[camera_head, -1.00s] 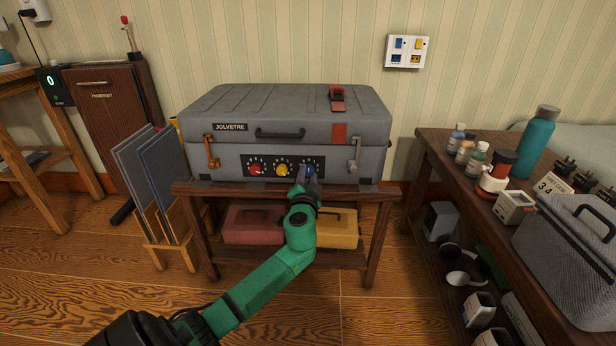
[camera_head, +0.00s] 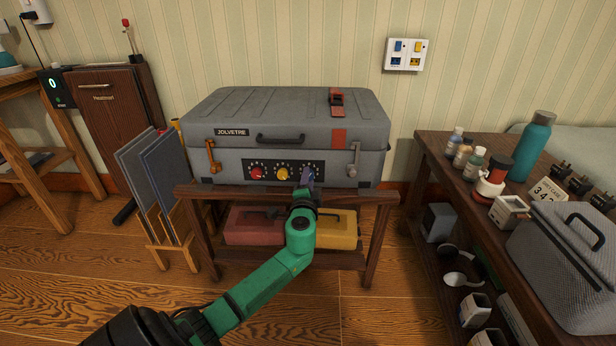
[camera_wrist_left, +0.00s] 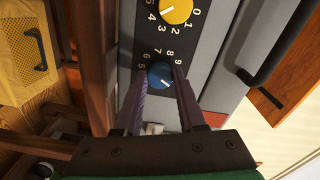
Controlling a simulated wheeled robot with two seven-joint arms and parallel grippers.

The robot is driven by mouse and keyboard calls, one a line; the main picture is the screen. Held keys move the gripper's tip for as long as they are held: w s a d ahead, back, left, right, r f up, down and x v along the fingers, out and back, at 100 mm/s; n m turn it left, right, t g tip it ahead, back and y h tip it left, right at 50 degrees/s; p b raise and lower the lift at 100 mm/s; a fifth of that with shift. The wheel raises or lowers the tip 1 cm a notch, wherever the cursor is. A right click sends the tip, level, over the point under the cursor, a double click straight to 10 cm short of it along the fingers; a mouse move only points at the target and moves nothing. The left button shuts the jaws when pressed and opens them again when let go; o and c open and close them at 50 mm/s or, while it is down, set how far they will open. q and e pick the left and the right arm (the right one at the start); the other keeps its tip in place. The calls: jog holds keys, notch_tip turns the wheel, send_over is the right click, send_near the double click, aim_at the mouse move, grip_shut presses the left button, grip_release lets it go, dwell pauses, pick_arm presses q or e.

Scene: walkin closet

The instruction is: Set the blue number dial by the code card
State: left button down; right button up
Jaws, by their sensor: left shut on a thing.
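The blue dial (camera_wrist_left: 160,75) is on the front panel of the grey case, rightmost of three dials. In the left wrist view its white mark points to the lower right. The digit at the mark is hard to tell. My right gripper is out of view.
The grey case (camera_head: 230,110) stands shut on a dark wooden stand (camera_head: 368,204). A red box (camera_head: 255,226) and a yellow box (camera_head: 336,232) are on its lower shelf. The right table holds small bottles, a teal bottle (camera_head: 530,146) and a grey bag (camera_head: 570,255).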

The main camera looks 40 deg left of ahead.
pick_arm(q)
jog(key=shift+d+m+p, duration=0.1)
jog(key=shift+m+p, duration=2.05)
jog(key=shift+m, duration=2.05)
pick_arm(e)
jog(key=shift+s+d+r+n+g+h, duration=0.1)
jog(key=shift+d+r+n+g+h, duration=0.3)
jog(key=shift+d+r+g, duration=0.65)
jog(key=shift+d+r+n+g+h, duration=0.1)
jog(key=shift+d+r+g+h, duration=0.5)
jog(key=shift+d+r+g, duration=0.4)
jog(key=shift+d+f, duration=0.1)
pick_arm(q)
jog(key=c, duration=0.5)
grip_release()
jog(key=p+v, duration=0.3)
jog(key=v, duration=1.1)
jog(key=shift+s+d, duration=0.2)
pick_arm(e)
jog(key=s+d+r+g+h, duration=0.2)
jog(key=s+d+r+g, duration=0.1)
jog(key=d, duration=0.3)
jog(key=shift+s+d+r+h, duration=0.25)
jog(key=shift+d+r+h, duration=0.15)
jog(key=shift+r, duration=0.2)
